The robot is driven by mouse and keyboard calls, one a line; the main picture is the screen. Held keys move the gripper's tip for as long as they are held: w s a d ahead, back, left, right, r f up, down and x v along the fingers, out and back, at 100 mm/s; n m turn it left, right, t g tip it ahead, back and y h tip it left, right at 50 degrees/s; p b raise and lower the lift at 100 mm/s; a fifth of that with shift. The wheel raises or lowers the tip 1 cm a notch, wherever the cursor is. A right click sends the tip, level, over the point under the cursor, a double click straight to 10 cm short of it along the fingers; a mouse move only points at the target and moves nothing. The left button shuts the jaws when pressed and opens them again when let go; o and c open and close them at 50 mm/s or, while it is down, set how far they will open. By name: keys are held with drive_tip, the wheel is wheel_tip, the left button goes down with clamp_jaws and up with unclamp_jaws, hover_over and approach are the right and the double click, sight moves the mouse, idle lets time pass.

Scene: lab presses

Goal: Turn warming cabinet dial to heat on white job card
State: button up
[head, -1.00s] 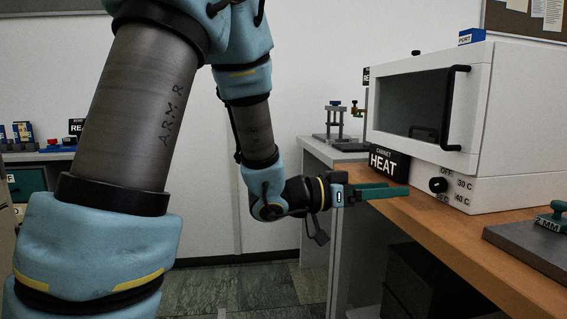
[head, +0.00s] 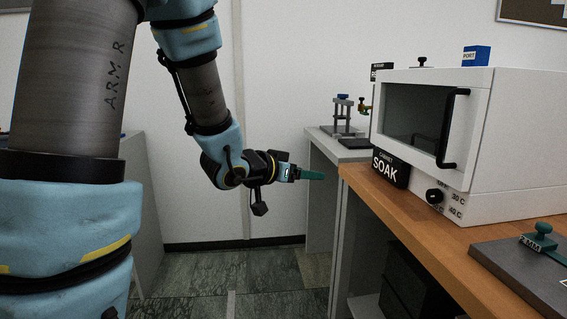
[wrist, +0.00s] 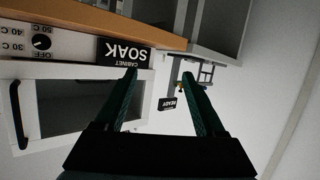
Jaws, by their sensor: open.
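The white warming cabinet (head: 510,120) stands on the wooden bench at the right. Its black dial (head: 434,196) is low on the front and also shows upside down in the wrist view (wrist: 41,42), with OFF, 30 C, 40 C and 50 C around it. The pointer's exact setting is too small to tell. A black sign (head: 391,168) beside the cabinet reads CABINET SOAK. My gripper (head: 315,175) is open and empty, left of the bench end and apart from the dial; its fingers show in the wrist view (wrist: 160,75). I cannot make out a white job card.
A grey plate (head: 530,268) with a green-handled 2 MM block (head: 540,238) lies on the near bench (head: 440,255). A small press (head: 343,118) stands on the far table. A blue PORT block (head: 476,55) sits on the cabinet. Floor left of the bench is clear.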

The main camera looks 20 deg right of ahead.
drive_tip(key=shift+w+a+r+n+t+y+p, duration=0.15)
drive_tip(key=shift+w+a+n+t+y, duration=0.1)
drive_tip(key=shift+a, duration=0.3)
drive_tip(key=shift+w+a+n+t+y+p, duration=0.15)
drive_tip(key=shift+w+a+y+p, duration=0.1)
drive_tip(key=shift+a, duration=0.35)
drive_tip(key=shift+w+a+r+n+t+y+p, duration=0.1)
drive_tip(key=shift+w+a+n+t+y, duration=0.15)
drive_tip(key=shift+a, duration=0.3)
